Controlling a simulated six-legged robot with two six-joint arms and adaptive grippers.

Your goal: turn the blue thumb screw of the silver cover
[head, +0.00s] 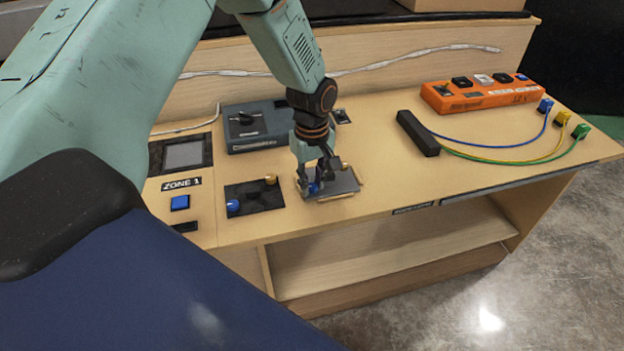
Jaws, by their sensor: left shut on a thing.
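The silver cover (343,182) is a small grey plate lying on the console's wooden top, near its front edge. Its blue thumb screw (314,188) shows at the plate's left side, partly hidden by my fingers. A brass-coloured knob (345,166) sits at the plate's far edge. My left gripper (317,182) points down over the left part of the cover and is shut on the blue thumb screw. My right gripper is not in view.
A black plate (256,197) with a blue and a brass screw lies just left. A grey box (256,127) with a black knob stands behind. A black bar (417,132) with coloured cables and an orange strip (482,94) are at right. Bare wood lies between.

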